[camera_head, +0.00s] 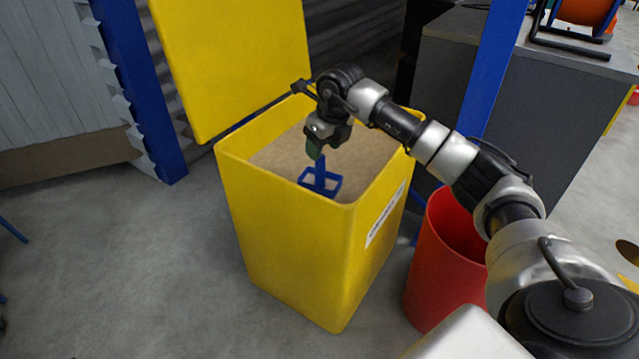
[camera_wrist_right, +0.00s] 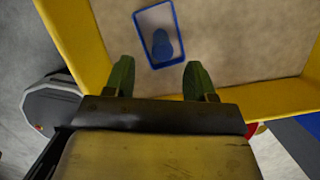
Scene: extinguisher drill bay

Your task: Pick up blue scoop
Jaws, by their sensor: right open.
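The blue scoop (camera_head: 320,176) stands in the sand inside the open yellow bin (camera_head: 285,235), near its front wall, with its handle pointing up. My right gripper (camera_head: 315,151) is over the bin, pointing down, close above the handle. In the right wrist view the scoop (camera_wrist_right: 162,45) shows as a blue rectangular frame with a rounded darker blue part inside, just beyond the fingertips. The green fingers of my right gripper (camera_wrist_right: 160,78) are apart with nothing between them. Whether a finger touches the handle cannot be told. My left gripper is not in view.
The bin's yellow lid (camera_head: 235,65) stands open at the back. A red bucket (camera_head: 440,270) stands right of the bin, under my right arm. A blue post (camera_head: 490,75) and a grey cabinet (camera_head: 560,115) are behind. The floor left of the bin is clear.

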